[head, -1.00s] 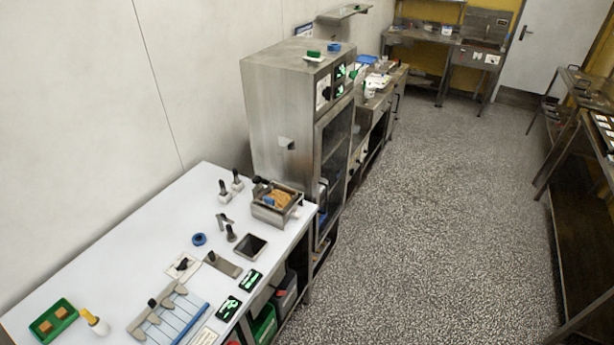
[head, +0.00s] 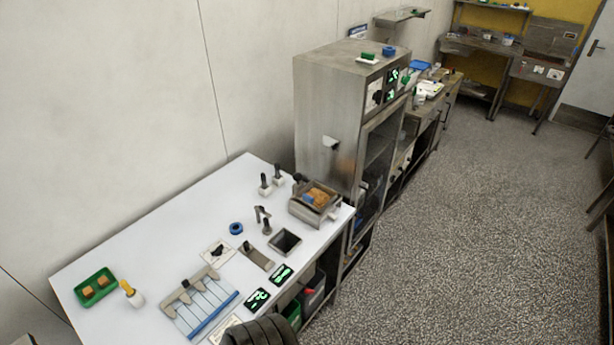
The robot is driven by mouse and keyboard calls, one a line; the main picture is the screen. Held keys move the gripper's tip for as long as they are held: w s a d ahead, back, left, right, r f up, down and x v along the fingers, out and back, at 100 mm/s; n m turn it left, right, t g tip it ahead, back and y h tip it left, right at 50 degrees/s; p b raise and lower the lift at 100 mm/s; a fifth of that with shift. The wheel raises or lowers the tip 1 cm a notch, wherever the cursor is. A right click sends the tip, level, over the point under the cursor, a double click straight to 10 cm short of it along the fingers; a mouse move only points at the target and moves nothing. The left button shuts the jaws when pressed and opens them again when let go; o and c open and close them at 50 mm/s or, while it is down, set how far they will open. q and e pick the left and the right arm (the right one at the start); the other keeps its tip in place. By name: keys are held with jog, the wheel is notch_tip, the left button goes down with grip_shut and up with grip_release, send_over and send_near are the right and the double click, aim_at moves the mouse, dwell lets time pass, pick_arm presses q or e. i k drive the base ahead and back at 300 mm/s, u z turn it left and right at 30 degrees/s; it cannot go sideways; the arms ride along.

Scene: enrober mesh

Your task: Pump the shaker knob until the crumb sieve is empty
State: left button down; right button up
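The crumb sieve (head: 317,197) is a small steel box at the right back corner of the white table, with brown crumbs and a small blue piece showing inside it. A black knob (head: 299,178) sits at its back left edge, and a pale knob (head: 334,215) sticks out at its front right. I cannot tell for sure which of these is the shaker knob. Neither of my grippers shows. A dark ribbed, rounded shape enters at the bottom edge; I cannot tell whether it is part of an arm.
The white table (head: 150,235) also holds a green tray (head: 96,288), a slotted metal rack with blue strips (head: 200,303), a blue ring (head: 236,228), a square opening (head: 285,242) and lit green displays (head: 257,299). A tall steel cabinet (head: 325,125) stands behind. Open speckled floor lies right.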

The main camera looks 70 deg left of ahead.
aim_at(297, 178)
jog(key=i, duration=1.4)
jog(key=u, duration=2.85)
